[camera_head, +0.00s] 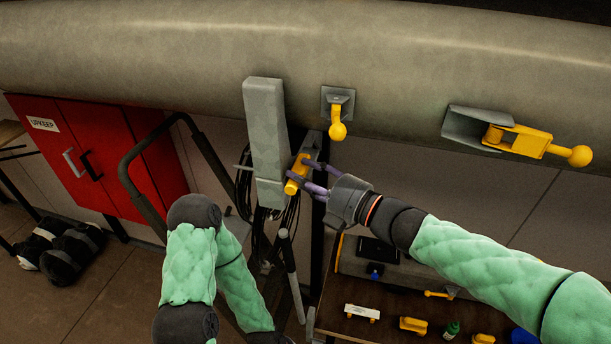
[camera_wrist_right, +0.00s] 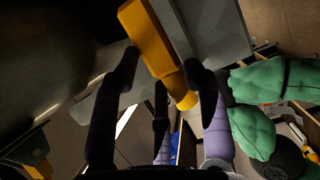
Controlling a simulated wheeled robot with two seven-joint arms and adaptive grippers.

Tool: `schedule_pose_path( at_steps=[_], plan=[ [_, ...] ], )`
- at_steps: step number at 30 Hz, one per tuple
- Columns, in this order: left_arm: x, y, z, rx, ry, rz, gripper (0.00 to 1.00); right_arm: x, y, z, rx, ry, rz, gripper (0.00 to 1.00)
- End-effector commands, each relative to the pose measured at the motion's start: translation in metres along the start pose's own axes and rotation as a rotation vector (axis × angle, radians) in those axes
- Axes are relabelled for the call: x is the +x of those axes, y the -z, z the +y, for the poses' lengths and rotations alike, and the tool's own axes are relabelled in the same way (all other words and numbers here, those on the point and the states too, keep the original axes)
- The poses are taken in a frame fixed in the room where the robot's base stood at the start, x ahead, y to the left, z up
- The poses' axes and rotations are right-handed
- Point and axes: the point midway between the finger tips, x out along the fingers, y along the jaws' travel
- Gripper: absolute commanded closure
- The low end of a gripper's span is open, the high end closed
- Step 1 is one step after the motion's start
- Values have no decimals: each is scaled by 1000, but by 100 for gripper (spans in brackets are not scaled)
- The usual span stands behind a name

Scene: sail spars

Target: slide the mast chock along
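A tall grey block (camera_head: 265,140) stands against the front of the big grey spar (camera_head: 200,45). A yellow handle-like piece (camera_head: 297,175) sits at its lower right side; I cannot tell for sure which part is the mast chock. The yellow piece also shows in the right wrist view (camera_wrist_right: 148,38), beside the grey block (camera_wrist_right: 215,30). My right gripper (camera_head: 311,176) has its purple, dark-tipped fingers spread, with the yellow piece's near end between or just ahead of the tips (camera_wrist_right: 163,75). Gaps show beside it; contact is unclear. My left gripper is out of view.
Right of the block, a yellow knobbed lever (camera_head: 337,122) and a bracket with a yellow latch (camera_head: 525,142) are on the spar. A red cabinet (camera_head: 135,150) stands left. A low bench (camera_head: 385,320) with small yellow parts is below. Cables hang behind the block.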

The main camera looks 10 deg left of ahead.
Motion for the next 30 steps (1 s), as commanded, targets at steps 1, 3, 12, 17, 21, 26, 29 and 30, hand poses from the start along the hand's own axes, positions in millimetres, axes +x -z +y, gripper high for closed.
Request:
schedule_pose_path(
  at_steps=[1, 3, 12, 17, 21, 26, 29, 30],
  plan=[
    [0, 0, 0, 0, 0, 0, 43, 0, 0, 0, 1, 1, 1, 84],
    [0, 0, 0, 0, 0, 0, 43, 0, 1, 0, 1, 0, 1, 100],
    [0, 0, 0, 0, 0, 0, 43, 8, -17, 0, 2, 0, 0, 100],
    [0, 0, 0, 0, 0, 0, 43, 14, -34, 0, 2, 0, 0, 100],
    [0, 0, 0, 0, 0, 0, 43, 16, -40, 0, 2, -1, 0, 100],
    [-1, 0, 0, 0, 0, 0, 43, 16, -40, 1, 2, -2, -1, 100],
    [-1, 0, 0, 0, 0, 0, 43, 16, -40, 1, 3, -2, -2, 100],
    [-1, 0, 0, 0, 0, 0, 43, 16, -40, 1, 2, -2, -2, 47]
  ],
)
